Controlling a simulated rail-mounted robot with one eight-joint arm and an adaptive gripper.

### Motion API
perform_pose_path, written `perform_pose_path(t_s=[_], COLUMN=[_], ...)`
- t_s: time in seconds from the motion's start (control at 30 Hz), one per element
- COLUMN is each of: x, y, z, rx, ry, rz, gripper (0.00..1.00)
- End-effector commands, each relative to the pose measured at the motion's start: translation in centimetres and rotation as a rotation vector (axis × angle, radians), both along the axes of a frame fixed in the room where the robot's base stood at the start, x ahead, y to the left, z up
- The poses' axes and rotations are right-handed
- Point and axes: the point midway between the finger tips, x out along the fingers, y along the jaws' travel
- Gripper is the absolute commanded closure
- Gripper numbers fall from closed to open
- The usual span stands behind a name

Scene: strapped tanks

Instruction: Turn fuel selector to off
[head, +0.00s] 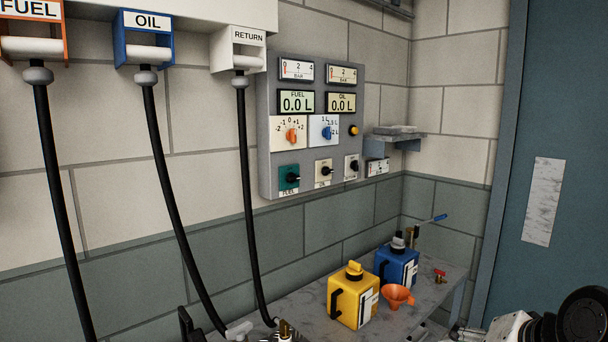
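The wall panel (268,160) is grey and carries dials, displays and knobs. A green plate with a black knob (291,178), labelled FUEL below, sits at its lower left. I take it to be the fuel selector. The knob's pointer seems to point right; its position markings are too small to read. No gripper of mine shows clearly, and nothing is seen touching the knob.
Black hoses hang from the FUEL, OIL and RETURN holders (236,36) left of the panel. A yellow can (346,305), a blue can (393,272) and an orange funnel (397,295) stand on the bench below. White and black machinery (545,330) fills the lower right corner.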

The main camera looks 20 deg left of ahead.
Motion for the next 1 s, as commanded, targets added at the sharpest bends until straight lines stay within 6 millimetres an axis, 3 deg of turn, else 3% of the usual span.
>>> perform_pose_path(t_s=[0.1,0.5,0.8,1.0], x=[3.6,14.8,22.6,27.4], y=[3.2,13.5,20.9,25.5], z=[3.1,10.6,14.3,15.7], rx=[0.180,0.778,1.196,1.453], ry=[0.036,0.251,0.512,0.730], rz=[-0.062,-0.265,-0.400,-0.484], gripper=[0.46,0.46,0.46,0.46])
